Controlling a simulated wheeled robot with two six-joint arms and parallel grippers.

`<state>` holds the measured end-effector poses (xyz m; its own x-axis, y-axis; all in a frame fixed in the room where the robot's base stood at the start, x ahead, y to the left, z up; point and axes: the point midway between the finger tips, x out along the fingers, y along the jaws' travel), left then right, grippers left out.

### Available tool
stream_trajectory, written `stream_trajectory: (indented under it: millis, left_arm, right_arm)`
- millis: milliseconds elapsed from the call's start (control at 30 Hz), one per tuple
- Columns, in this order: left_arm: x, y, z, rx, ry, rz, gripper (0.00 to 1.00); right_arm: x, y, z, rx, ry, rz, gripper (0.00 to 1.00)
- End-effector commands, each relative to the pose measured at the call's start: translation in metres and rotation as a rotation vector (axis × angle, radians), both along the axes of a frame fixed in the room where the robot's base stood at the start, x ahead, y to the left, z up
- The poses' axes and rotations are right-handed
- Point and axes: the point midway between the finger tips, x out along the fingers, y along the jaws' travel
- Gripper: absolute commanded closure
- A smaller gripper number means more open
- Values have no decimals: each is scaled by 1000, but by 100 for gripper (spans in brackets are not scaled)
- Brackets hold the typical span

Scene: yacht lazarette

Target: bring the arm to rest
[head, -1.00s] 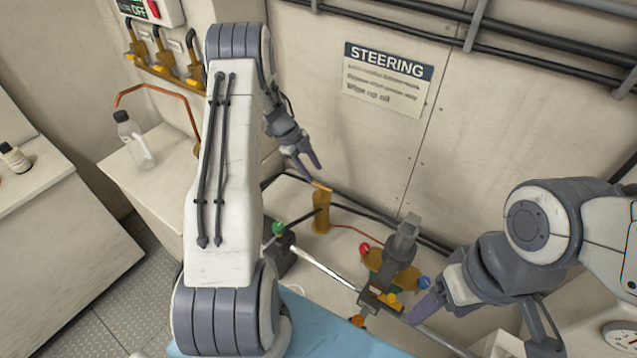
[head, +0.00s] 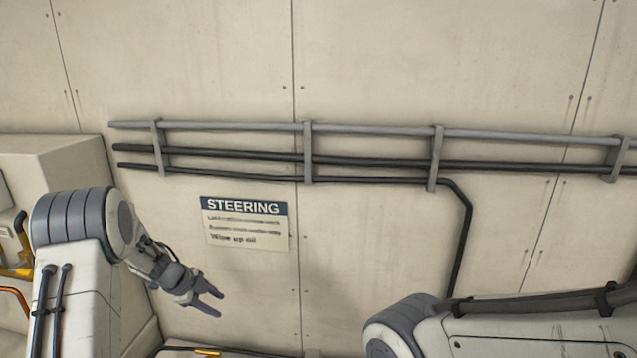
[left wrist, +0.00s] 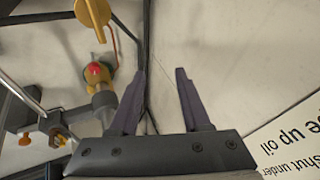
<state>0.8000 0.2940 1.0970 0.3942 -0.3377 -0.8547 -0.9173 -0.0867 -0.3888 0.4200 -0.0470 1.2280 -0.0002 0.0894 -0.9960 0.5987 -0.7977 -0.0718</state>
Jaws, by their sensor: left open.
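My left gripper (head: 209,299) is open and empty in the head view, in front of the wall below and left of the steering sign. Its two dark purple-grey fingers also show apart in the left wrist view (left wrist: 160,75), with nothing between them. My left arm (head: 85,250) stands at the left of the head view. My right arm (head: 530,335) shows only in part at the lower right, and its gripper is out of the frame.
The steering sign (head: 245,222) is on the pale wall below several pipes (head: 370,160). The left wrist view shows a yellow handle (left wrist: 94,14) and a brass fitting with a red knob (left wrist: 95,70) left of the fingers. The wall around the gripper looks clear.

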Motion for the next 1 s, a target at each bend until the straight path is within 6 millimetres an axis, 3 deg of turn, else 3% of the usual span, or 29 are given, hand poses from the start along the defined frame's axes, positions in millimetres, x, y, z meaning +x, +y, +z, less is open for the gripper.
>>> stream_trajectory:
  millis: [33,100,200,333,433,567,667,900,1000]
  left_arm:
    - [16,-27,16,5,-66,36,53]
    - [31,-53,39,6,-142,113,53]
    - [38,-88,67,3,-218,230,53]
    - [26,-126,95,-6,-263,387,53]
    - [-1,-150,106,-15,-253,507,53]
    - [-54,-175,107,-19,-178,650,53]
    - [-107,-193,98,-19,-77,742,53]
    - [-253,-226,65,8,255,864,53]
    - [-305,-235,55,26,386,874,53]
  right_arm:
    - [0,0,-9,0,0,0,25]
    - [0,0,-15,0,0,-1,25]
    - [0,0,-23,0,0,-2,25]
    - [0,0,-33,0,0,-3,25]
    - [0,0,-41,0,0,-3,25]
    - [0,0,-51,0,0,-4,25]
    - [0,0,-59,0,0,-5,25]
    - [0,0,-75,0,1,-6,25]
    - [0,0,-79,0,1,-6,25]
